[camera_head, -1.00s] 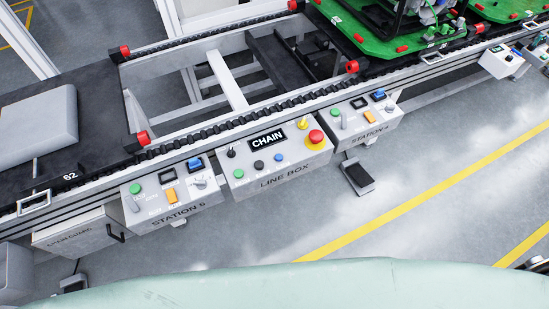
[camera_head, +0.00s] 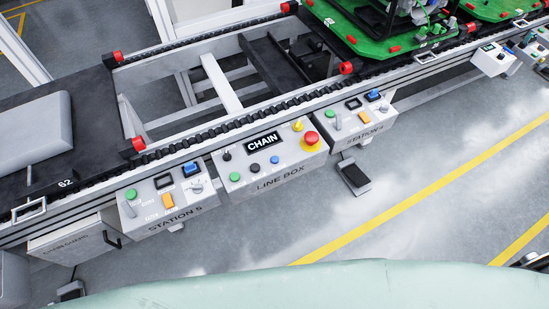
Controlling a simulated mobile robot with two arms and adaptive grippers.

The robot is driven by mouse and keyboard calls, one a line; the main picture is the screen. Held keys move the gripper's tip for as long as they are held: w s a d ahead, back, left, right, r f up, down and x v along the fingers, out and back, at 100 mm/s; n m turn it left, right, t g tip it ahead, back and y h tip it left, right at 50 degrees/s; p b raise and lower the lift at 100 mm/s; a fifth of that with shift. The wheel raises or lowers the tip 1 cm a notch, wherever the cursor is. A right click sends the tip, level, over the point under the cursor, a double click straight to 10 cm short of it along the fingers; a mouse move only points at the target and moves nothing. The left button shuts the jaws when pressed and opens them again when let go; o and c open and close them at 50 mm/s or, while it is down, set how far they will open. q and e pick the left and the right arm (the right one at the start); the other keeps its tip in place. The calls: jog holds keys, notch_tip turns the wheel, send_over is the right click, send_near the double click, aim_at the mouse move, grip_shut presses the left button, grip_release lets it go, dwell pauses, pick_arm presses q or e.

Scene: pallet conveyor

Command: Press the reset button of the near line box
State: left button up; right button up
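The line box (camera_head: 288,170) is a light grey control box on the near side of the conveyor, between the two station boxes. Its sloped top carries a black CHAIN display (camera_head: 263,143), a green button (camera_head: 234,177), a black button (camera_head: 254,168) and a blue button (camera_head: 275,160). A black knob (camera_head: 227,156) sits at its left, and a large red mushroom button (camera_head: 311,139) on yellow at its right. Small labels are too fine to read, so I cannot tell which button is reset. Neither of my grippers is in view.
The station 5 box (camera_head: 180,212) stands close at the left of the line box, the station 4 box (camera_head: 360,140) at its right. A black foot pedal (camera_head: 353,175) lies below. The floor in front, with yellow lines (camera_head: 420,196), is clear.

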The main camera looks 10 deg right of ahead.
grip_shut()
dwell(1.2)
